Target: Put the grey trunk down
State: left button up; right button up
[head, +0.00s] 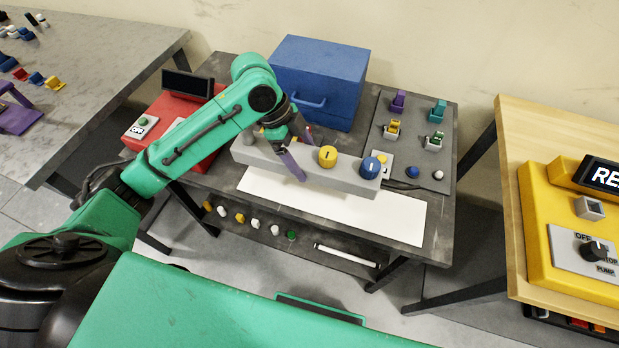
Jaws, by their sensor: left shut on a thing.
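The grey trunk (350,181) is a long, light grey bar in the middle of the head view, with a yellow knob (328,157) and a blue knob (371,167) on its top. My left gripper (298,152) reaches in from the left and is shut on the trunk, left of the yellow knob. The gripper and wrist hide part of the trunk's left half. The trunk is over the back edge of a white mat (330,213) on the dark table (437,218). I cannot tell whether it touches the surface. My right gripper is not in view.
A blue box (318,78) with a handle stands behind the trunk. A red unit (165,118) is at left. A panel with coloured switches (410,140) is at right. The white mat's front is bare. A yellow pump unit (560,220) sits on the wooden table at right.

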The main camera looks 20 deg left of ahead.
aim_at(306, 168)
pick_arm(q)
jog(key=f, duration=0.3)
jog(key=w+f, duration=0.1)
jog(key=f, duration=0.1)
jog(key=shift+f, duration=0.1)
notch_tip(306, 168, down, 2)
jog(key=shift+f, duration=0.15)
notch_tip(306, 168, down, 3)
jog(key=shift+s+r, duration=0.15)
jog(key=shift+f, duration=0.2)
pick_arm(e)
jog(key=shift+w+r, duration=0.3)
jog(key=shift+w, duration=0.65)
pick_arm(q)
jog(key=o, duration=1.5)
jog(key=shift+o, duration=0.2)
jog(key=v, duration=1.2)
jog(key=shift+r, duration=0.1)
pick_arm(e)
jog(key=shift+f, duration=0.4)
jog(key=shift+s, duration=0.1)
